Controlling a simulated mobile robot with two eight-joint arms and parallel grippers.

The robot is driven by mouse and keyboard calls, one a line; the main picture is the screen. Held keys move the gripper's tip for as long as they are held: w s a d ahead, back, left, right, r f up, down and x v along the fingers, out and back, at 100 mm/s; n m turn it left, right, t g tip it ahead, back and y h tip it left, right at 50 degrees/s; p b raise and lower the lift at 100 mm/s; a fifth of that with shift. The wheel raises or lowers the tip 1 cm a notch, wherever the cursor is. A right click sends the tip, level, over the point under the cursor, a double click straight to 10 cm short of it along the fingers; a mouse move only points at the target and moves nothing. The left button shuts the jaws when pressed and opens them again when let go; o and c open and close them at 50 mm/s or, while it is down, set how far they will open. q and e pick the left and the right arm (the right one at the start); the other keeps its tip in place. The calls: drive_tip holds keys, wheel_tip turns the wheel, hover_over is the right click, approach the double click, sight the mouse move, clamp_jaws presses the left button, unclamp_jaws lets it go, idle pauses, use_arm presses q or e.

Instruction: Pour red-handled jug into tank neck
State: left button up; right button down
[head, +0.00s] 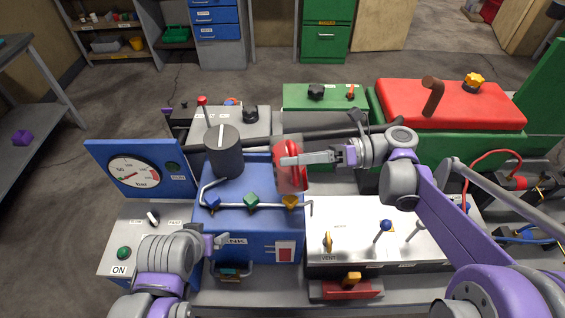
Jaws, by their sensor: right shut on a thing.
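My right gripper (292,160) is shut on the red-handled jug (288,178), which is a red and pale, partly see-through shape held above the back right of the blue tank (238,178). The gripper covers part of the jug, so its mouth and tilt are hard to tell. A dark grey cylinder (223,158) with a white line on its top stands on the blue tank, left of the jug and apart from it; it appears to be the tank neck. My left gripper (216,243) is low at the tank's front left; its finger gap is unclear.
A pressure gauge (134,172) on a blue panel stands left of the tank. Blue, green and yellow valve handles (252,201) line its front. A white box with levers (385,238) is at right front. A red-topped green unit (455,104) stands behind right.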

drive_tip(key=shift+w+a+r+m+g, duration=0.1)
drive_tip(key=shift+w+m+g, duration=0.2)
drive_tip(key=shift+w+m, duration=0.65)
idle(3.9)
drive_tip(key=shift+s, duration=0.25)
drive_tip(key=s+n, duration=0.2)
drive_tip(key=n, duration=0.1)
drive_tip(key=shift+s+d+f, duration=0.25)
drive_tip(key=shift+s+f, duration=0.05)
drive_tip(key=shift+s, duration=0.1)
drive_tip(key=s+d+f+n+t+y, duration=0.1)
drive_tip(key=s+f+n, duration=0.4)
drive_tip(key=s+n, duration=0.1)
drive_tip(key=shift+f+n, duration=0.15)
drive_tip(key=shift+n, duration=0.5)
drive_tip(key=shift+s, duration=0.1)
wheel_tip(320, 180, up, 6)
idle(0.3)
